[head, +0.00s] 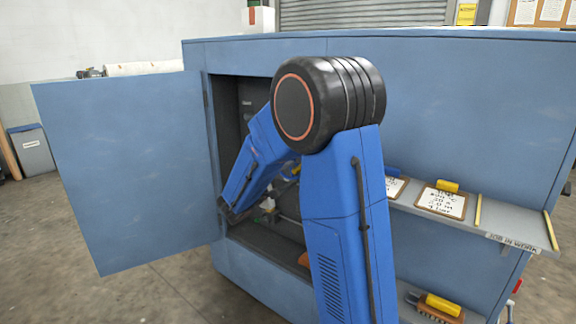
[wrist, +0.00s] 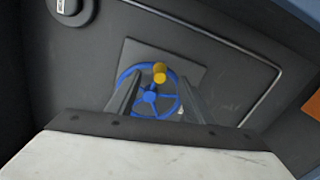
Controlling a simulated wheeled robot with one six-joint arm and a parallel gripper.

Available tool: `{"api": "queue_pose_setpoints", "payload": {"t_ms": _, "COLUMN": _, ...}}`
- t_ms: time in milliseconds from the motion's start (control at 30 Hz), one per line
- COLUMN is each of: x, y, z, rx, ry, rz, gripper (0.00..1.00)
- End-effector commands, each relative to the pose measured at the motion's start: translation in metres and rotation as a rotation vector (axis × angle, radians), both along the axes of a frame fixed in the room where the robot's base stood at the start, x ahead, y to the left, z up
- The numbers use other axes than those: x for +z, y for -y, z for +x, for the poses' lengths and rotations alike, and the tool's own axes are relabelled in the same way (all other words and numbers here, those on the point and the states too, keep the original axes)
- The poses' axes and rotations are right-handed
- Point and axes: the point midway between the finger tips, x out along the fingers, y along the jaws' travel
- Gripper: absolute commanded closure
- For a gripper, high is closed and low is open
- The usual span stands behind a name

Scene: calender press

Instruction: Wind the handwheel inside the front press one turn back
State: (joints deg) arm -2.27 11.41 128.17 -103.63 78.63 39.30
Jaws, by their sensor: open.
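The handwheel (wrist: 139,74) is blue with spokes and a central hub, and it shows in the wrist view on a grey plate inside the dark press interior. Its yellow knob (wrist: 160,72) stands out at the upper right of the rim. My gripper (wrist: 158,92) is open, its two dark fingers pointing at the wheel, one on each side of the hub in the picture. I cannot tell how far the fingertips are from the wheel.
The door opening's frame stands close around my arm. A shelf (head: 480,222) with clipboards (head: 442,202) juts from the press at right, with a yellow-handled brush (head: 437,306) below. A pipe (wrist: 262,98) runs beside the wheel plate. A grey bin (head: 32,150) stands far left.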

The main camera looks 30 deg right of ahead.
Motion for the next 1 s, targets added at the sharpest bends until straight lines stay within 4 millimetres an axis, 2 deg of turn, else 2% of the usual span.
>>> {"api": "queue_pose_setpoints", "payload": {"t_ms": 433, "x": 0.000, "y": -0.032, "z": -0.011, "rx": 0.002, "ry": -0.001, "rz": -0.001, "gripper": 0.53}}
{"api": "queue_pose_setpoints", "payload": {"t_ms": 1000, "x": 0.000, "y": -0.034, "z": -0.012, "rx": 0.000, "ry": -0.001, "rz": 0.000, "gripper": 0.53}}
